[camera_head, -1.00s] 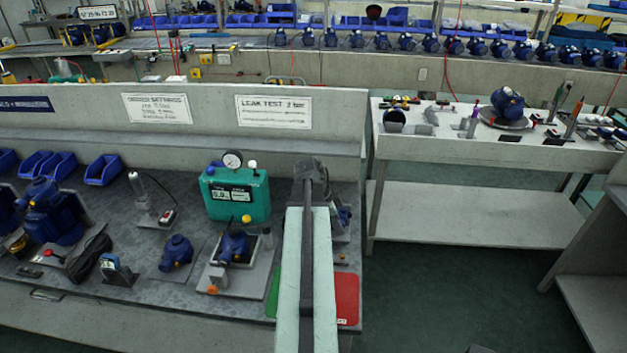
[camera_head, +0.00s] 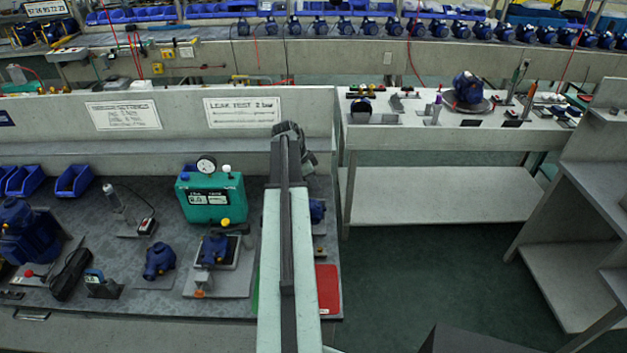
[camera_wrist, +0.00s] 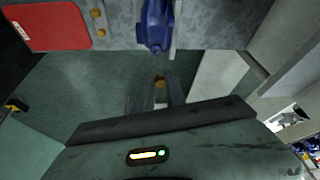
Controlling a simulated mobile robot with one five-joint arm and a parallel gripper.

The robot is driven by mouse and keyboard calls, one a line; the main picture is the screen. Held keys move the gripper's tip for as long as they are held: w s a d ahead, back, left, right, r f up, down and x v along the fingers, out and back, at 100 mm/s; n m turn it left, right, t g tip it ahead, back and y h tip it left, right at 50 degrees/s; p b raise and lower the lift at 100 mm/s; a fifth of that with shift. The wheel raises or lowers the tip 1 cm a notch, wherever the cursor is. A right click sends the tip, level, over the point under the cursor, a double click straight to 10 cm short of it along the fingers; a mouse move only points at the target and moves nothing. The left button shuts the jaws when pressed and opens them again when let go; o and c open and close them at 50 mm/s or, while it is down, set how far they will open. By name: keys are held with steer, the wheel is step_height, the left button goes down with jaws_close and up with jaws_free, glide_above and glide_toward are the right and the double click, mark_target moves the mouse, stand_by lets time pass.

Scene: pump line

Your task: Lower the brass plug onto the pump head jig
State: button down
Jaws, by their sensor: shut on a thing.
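My gripper (camera_wrist: 160,98) points ahead in the wrist view, with two grey fingers shut on a small brass plug (camera_wrist: 160,79). The plug is over the floor, short of the bench edge and apart from it. Beyond it, a blue pump head (camera_wrist: 155,24) stands on the bench beside a light grey strip. In the head view this pump head (camera_head: 317,212) is mostly hidden behind my arm. Another blue pump head (camera_head: 214,249) sits on a grey plate in front of the green tester. I cannot tell which is the pump head jig. My gripper is hidden in the head view.
A red mat (camera_head: 327,289) lies at the bench's right end, with small brass pieces (camera_wrist: 97,14) near it. The green leak tester (camera_head: 210,197) stands left of my arm. Open floor (camera_head: 420,260) lies right of the bench; a grey shelf unit (camera_head: 590,180) stands far right.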

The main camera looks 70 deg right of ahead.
mark_target(318, 204)
steer(key=shift+s+f+b, duration=0.1)
steer(key=shift+f+b, duration=3.1)
steer(key=shift+f, duration=0.1)
steer(key=shift+f, duration=0.2)
steer(key=c, duration=1.3)
jaws_free()
steer(key=o, duration=0.6)
steer(key=o, duration=0.5)
steer(key=shift+o, duration=0.2)
steer(key=shift+r, duration=0.1)
